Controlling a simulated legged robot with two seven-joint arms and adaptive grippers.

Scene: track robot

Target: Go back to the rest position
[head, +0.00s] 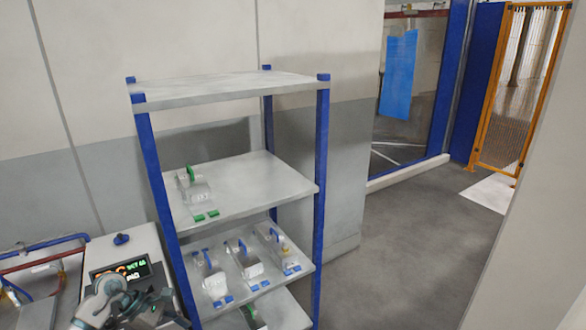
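My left arm comes in at the bottom left edge of the head view, with a grey rounded link and the darker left gripper (148,308) beside it. The gripper is small and partly cut off by the frame, so I cannot tell whether its fingers are open or shut. It appears in front of a machine with a lit display (122,271), left of the shelf rack. Nothing held can be made out. My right gripper is not in view.
A rack with blue posts (321,150) and grey shelves (262,178) stands ahead. One green-tabbed device (194,186) sits on its middle shelf, and several blue-tabbed devices (246,262) below. Red and blue pipes (42,257) are at left. Open floor (420,235) lies right, toward an orange-framed gate (516,90).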

